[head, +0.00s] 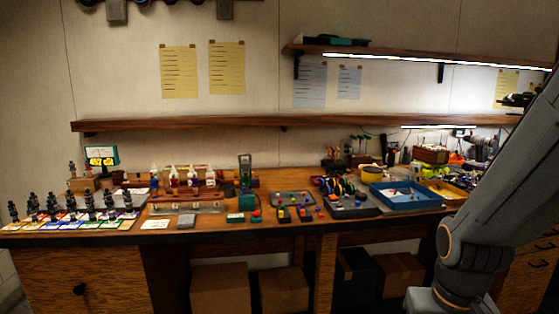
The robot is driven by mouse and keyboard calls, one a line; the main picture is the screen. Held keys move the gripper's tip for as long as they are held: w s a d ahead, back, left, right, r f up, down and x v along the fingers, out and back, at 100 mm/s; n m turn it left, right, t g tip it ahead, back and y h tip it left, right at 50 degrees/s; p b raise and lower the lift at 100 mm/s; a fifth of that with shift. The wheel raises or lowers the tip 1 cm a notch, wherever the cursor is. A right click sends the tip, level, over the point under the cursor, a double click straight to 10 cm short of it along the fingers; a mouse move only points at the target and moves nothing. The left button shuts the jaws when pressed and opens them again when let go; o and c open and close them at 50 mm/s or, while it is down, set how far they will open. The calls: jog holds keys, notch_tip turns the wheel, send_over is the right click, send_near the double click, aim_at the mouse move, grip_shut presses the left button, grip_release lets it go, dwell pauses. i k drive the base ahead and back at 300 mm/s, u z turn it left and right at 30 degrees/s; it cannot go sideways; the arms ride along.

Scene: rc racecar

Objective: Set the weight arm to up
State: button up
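I cannot make out for certain which part is the weight arm. A green upright device (246,186) stands near the middle of the bench, with a tall narrow frame on top. A meter with a lit yellow-green display (101,157) stands at the bench's left. Any lever on these is too small to read.
The wooden bench (180,238) is crowded. Several dark figures on coloured cards (85,222) fill its left end. Bottles (191,176) stand behind a rail. A blue tray (406,195) is at the right. A shelf (290,122) hangs above, and cardboard boxes (219,290) sit underneath.

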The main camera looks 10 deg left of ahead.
aim_at(246, 165)
jog(key=z, duration=0.65)
jog(key=i, duration=1.25)
jog(key=u, duration=0.7)
jog(key=i, duration=0.6)
jog(key=u, duration=0.6)
